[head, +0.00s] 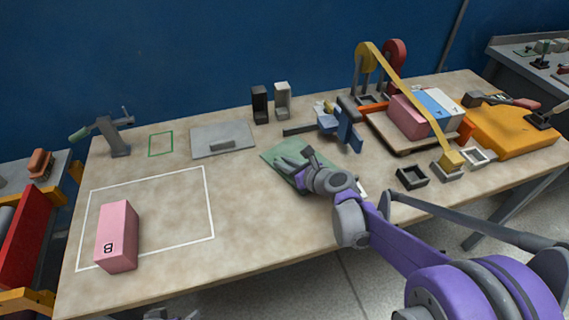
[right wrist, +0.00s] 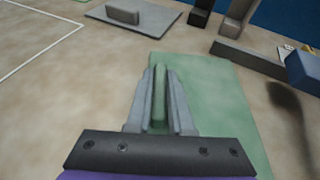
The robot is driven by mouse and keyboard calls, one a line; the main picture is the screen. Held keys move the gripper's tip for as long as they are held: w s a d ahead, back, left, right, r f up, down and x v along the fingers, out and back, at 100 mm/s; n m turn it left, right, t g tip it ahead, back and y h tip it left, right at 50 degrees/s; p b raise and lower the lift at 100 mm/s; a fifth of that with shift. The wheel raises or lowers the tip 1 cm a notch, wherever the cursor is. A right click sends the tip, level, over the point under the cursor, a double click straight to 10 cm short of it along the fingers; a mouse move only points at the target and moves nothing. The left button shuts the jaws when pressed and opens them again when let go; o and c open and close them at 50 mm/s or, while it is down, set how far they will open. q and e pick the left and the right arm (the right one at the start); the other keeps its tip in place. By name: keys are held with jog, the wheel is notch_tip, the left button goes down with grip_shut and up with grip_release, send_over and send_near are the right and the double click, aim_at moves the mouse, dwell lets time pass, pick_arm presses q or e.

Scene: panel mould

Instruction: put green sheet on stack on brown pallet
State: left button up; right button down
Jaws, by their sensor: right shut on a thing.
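The green sheet (head: 271,153) lies flat at mid-table, and whether it touches the table is hard to tell. It has an upright green grip, seen in the right wrist view (right wrist: 159,90). My right gripper (head: 287,164) is over the sheet, shut on this grip, with a finger on each side. The brown pallet (head: 398,149) is to the right, bearing a pink block (head: 408,118), a blue and white block (head: 436,105) and orange-red edging. The lower part of the stack is partly hidden. Grey parts at the bottom edge may be my left gripper (head: 172,315); its jaws are unclear.
A blue clamp-like tool (head: 342,125) stands between sheet and pallet. A yellow arm (head: 408,88) slants over the pallet. A black open box (head: 412,177) is at the front.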

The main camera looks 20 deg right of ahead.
jog(key=shift+f, duration=0.1)
jog(key=c, duration=0.8)
grip_release()
